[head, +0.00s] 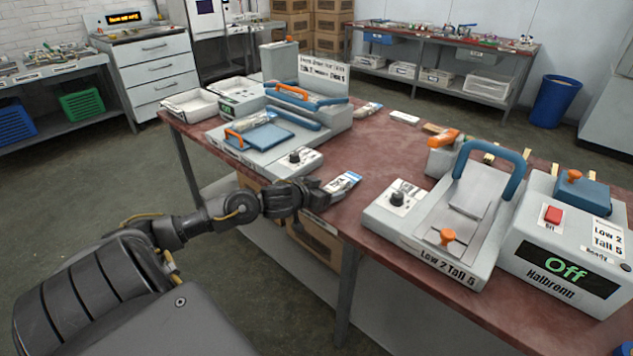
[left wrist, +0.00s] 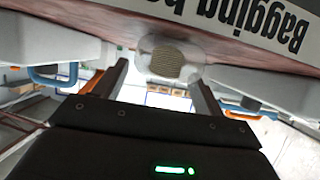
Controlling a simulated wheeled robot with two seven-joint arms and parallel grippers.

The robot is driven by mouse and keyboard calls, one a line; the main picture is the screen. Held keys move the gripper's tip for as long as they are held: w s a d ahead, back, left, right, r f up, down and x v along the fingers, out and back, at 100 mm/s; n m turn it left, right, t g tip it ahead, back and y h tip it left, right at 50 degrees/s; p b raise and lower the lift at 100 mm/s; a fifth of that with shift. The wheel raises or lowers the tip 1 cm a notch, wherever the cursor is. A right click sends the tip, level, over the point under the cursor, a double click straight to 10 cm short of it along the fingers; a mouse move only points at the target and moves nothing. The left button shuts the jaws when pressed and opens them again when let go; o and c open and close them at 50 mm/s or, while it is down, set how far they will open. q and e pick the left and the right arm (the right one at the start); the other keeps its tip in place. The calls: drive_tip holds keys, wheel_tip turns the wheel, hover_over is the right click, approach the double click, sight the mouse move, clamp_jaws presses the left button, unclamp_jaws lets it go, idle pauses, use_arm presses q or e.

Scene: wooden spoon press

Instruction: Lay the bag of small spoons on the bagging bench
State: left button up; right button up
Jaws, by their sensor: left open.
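The bench (head: 365,130) has a reddish-brown top, and the left wrist view shows a "Bagging be..." label (left wrist: 240,22) on it, upside down. A small bag (head: 342,184) with white and blue on it lies at the bench's front edge. In the left wrist view a clear bag (left wrist: 170,60) with a ribbed tan filling sits ahead, between the fingertips. My left gripper (head: 318,197) is open at the front edge, right beside the bag. Its two dark fingers (left wrist: 161,75) stand wide apart. Whether they touch the bag I cannot tell. My right gripper is not in view.
A grey press (head: 440,225) with a blue handle and a control box (head: 560,265) reading "Off" stand right of the bag. A blue-handled machine (head: 300,120) and white trays (head: 190,105) stand to the left. The bench middle between the machines is mostly clear.

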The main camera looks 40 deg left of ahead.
use_arm(q)
drive_tip(key=p+v, duration=0.1)
drive_tip(key=v, duration=1.1)
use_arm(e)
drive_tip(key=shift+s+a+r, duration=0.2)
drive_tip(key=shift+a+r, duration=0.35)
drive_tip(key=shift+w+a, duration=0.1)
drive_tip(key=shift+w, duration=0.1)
